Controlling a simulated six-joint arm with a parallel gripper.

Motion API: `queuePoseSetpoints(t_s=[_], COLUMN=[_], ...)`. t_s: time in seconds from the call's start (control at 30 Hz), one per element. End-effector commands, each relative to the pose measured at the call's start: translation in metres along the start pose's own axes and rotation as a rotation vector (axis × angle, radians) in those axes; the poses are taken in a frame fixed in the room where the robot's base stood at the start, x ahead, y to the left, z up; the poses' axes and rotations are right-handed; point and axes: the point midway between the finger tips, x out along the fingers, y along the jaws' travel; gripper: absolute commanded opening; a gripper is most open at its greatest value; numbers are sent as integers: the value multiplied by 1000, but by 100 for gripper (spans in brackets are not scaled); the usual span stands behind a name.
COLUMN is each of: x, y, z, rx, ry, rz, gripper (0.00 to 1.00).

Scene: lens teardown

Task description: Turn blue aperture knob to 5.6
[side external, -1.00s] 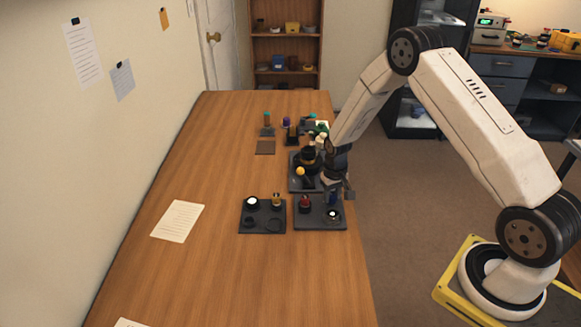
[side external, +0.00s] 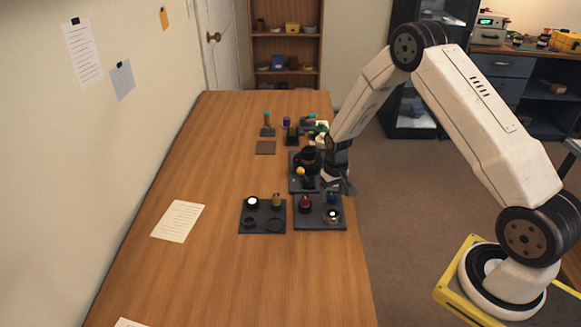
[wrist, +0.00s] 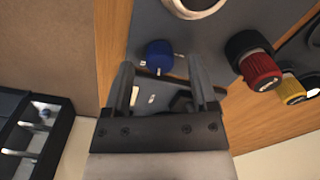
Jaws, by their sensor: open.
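The blue knob (side external: 331,197) stands on the right-hand dark panel (side external: 312,225) near its far right corner. In the wrist view the blue knob (wrist: 159,54) shows just beyond the fingertips, between their lines. A white mark shows at the foot of the knob, but I cannot read its scale or setting. My gripper (wrist: 160,70) is open and empty, with a finger on either side and the knob apart from both.
A red knob (side external: 305,204) and a silver-ringed part (side external: 333,216) share the panel. A yellow knob (side external: 277,200) stands on the neighbouring left panel (side external: 262,230). Another dark tray (side external: 295,183) with parts lies just behind. The table's left side is mostly clear.

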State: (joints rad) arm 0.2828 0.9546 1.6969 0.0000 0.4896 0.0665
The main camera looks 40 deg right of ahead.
Motion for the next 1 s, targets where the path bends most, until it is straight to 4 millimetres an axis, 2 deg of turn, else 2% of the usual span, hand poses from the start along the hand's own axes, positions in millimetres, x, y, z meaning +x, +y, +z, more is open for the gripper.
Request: queuePoseSetpoints(t_s=[0.53, 0.7, 1.0], x=[-58, -65, -66], y=[0, 0, 0], z=[0, 0, 0], rx=[0, 0, 0], ry=[1, 1, 0], rz=[0, 0, 0], gripper=[74, 74, 74])
